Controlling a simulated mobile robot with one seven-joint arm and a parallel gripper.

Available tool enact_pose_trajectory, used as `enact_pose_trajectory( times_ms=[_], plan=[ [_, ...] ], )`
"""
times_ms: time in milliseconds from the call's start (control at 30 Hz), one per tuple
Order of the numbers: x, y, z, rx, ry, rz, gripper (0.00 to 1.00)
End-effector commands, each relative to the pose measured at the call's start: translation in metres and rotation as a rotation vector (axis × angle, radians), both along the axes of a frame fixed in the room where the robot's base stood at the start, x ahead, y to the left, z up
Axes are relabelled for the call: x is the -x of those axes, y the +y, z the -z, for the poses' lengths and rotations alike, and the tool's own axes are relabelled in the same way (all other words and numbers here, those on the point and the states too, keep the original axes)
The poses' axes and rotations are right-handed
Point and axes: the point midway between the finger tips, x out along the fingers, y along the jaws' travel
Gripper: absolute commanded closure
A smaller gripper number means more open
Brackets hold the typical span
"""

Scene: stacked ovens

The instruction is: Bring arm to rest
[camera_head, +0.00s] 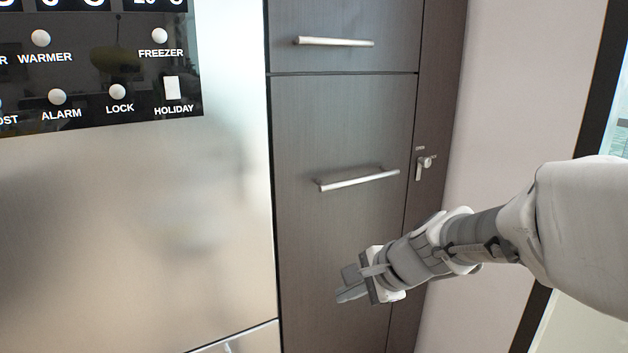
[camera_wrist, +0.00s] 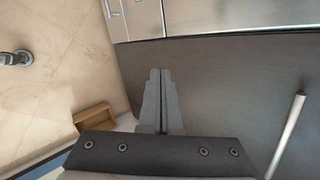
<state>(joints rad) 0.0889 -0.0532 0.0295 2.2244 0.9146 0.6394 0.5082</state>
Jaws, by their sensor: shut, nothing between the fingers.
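My gripper (camera_head: 350,285) is at the end of my arm, which reaches in from the right in the head view. It hangs in front of the dark wood cabinet door (camera_head: 335,130), lower than the door's bar handle (camera_head: 358,180). In the wrist view the two grey fingers (camera_wrist: 160,82) lie side by side, shut, with nothing between them. The cabinet front fills the right of that view, with a bar handle (camera_wrist: 288,130) at its right edge. I cannot tell exactly how far the fingertips are from the door.
A steel appliance (camera_head: 130,210) with a black control panel (camera_head: 100,60) stands on the left. A drawer handle (camera_head: 335,41) is above the door. A lever handle (camera_head: 424,165) is at the right. Tiled floor (camera_wrist: 50,50) and a wooden box-like thing (camera_wrist: 92,118) show in the wrist view.

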Motion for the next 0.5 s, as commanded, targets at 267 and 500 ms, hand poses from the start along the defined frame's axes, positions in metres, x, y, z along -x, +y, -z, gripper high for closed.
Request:
enact_pose_trajectory(
  times_ms=[267, 500],
  plan=[
    [0.094, -0.015, -0.028, 0.414, -0.172, -0.454, 1.0],
    [0.159, -0.049, -0.033, 0.762, -0.244, -0.769, 1.0]
  ],
)
